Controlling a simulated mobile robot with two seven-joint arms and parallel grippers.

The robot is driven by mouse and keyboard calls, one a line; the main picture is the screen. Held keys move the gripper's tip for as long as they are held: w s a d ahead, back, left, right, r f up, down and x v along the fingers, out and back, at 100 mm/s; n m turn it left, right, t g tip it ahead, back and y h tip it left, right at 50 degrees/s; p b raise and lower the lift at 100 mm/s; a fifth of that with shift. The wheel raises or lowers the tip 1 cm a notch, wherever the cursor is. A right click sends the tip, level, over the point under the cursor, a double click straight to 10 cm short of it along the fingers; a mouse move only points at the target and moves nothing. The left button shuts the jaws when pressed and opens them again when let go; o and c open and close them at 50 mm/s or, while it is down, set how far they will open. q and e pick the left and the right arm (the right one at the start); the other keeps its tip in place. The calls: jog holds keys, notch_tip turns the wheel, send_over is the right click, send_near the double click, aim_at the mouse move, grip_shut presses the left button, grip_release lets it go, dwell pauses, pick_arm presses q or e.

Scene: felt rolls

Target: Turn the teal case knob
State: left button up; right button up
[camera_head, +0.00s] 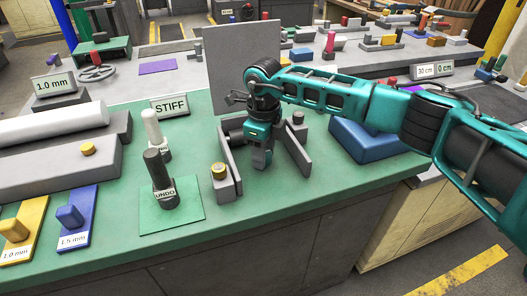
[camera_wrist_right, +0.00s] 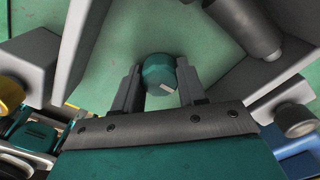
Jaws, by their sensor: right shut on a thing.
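The teal case knob (camera_wrist_right: 158,70) is a short round knob with a pale mark on its near edge, seen in the right wrist view. My right gripper (camera_wrist_right: 159,88) has one finger on each side of it and is shut on it. In the head view my right gripper (camera_head: 262,160) points down between grey upright plates on the green bench, and it hides the knob there. My left gripper is not in view.
Grey plates (camera_head: 230,160) stand close on both sides of my right gripper, with a tall grey panel (camera_head: 242,65) behind. A dark post marked UNDO (camera_head: 160,180) stands left, a blue block (camera_head: 368,138) right.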

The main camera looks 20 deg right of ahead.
dwell(0.4)
jog(key=o, duration=1.1)
jog(key=shift+c, duration=0.2)
jog(key=shift+r, duration=0.1)
notch_tip(320, 180, up, 13)
